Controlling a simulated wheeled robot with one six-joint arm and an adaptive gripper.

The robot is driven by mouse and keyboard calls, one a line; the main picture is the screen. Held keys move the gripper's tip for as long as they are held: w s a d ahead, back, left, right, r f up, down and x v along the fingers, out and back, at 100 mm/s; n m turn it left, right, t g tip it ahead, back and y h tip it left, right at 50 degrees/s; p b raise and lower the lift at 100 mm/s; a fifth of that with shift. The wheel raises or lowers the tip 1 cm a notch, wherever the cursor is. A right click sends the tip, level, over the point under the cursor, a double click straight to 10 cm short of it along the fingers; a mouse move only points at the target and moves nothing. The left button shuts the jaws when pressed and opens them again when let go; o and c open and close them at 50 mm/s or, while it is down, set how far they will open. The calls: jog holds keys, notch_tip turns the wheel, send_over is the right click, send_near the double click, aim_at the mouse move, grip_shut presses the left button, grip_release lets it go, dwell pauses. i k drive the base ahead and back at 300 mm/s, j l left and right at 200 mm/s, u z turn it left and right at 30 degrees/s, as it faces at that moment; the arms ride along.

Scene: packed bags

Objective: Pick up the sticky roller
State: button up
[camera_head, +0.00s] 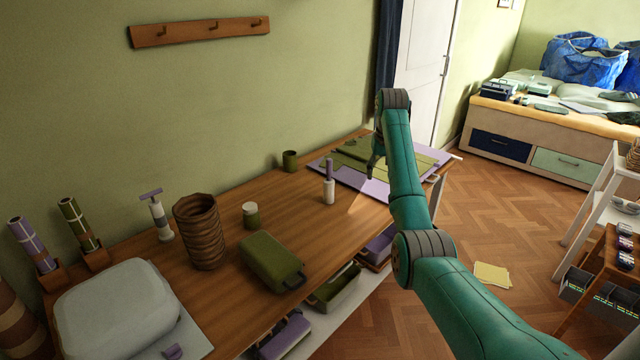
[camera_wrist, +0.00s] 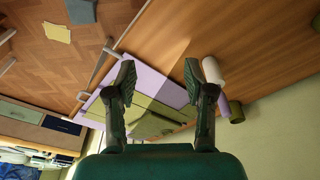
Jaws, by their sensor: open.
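The sticky roller (camera_head: 329,188) stands upright on the wooden table, a white roll below with a purple handle on top.
An olive cup (camera_head: 290,161) stands behind the roller by the wall. A lidded jar (camera_head: 251,215), an olive case (camera_head: 272,262), a ribbed brown vase (camera_head: 200,232) and a white pump (camera_head: 160,218) stand to the left. The mat (camera_head: 343,178) lies at the table's far end.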

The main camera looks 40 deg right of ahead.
aim_at(329, 183)
jog(key=i+l, duration=0.1)
jog(key=i, duration=0.95)
